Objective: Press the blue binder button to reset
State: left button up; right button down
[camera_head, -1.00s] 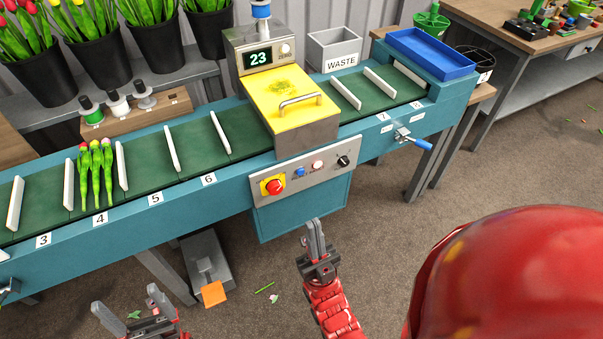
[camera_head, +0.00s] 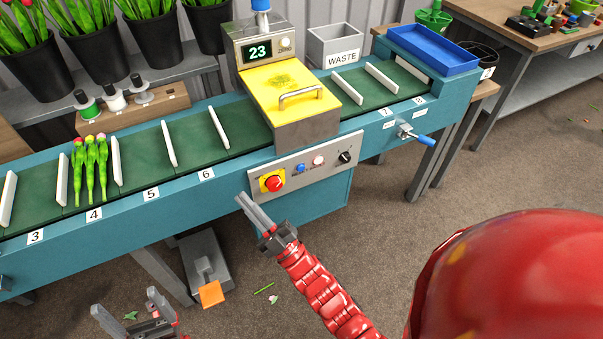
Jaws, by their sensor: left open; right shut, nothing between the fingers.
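The blue button (camera_head: 300,168) is a small round knob on the grey control panel (camera_head: 335,170) at the front of the conveyor, below the yellow-lidded binder (camera_head: 291,92). A red emergency knob (camera_head: 273,183) on a yellow plate is to its left. A pale button (camera_head: 318,161) and a black dial (camera_head: 345,157) are to its right. My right gripper (camera_head: 243,200) is shut and empty, pointing up and left, below and left of the panel and apart from the blue button. My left gripper (camera_head: 124,299) is open and empty at the bottom left, low in front of the conveyor.
Three tulips (camera_head: 90,168) lie between dividers on the green belt (camera_head: 190,135) near label 4. A display (camera_head: 258,52) reads 23. A crank with a blue handle (camera_head: 425,139) sticks out at right. A pedal (camera_head: 211,291) is on the floor.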

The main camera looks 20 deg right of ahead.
jog(key=w+f+n+g+h+b, duration=0.2)
jog(key=w+f+n+g+h, duration=0.15)
jog(key=w+f, duration=0.5)
jog(key=m+g+h+b, duration=0.2)
jog(key=g+h+b, duration=0.55)
jog(key=h, duration=1.15)
send_near(301, 168)
jog(key=s+d+f, duration=0.2)
jog(key=s+d, duration=0.4)
jog(key=shift+w+a+f+n+g+p, duration=0.1)
jog(key=shift+w+f+n+g+p, duration=0.1)
jog(key=shift+n+g+p, duration=0.15)
jog(key=w+b, duration=0.1)
jog(key=w, duration=0.7)
jog(key=shift+w, duration=0.4)
jog(key=shift+a, duration=0.15)
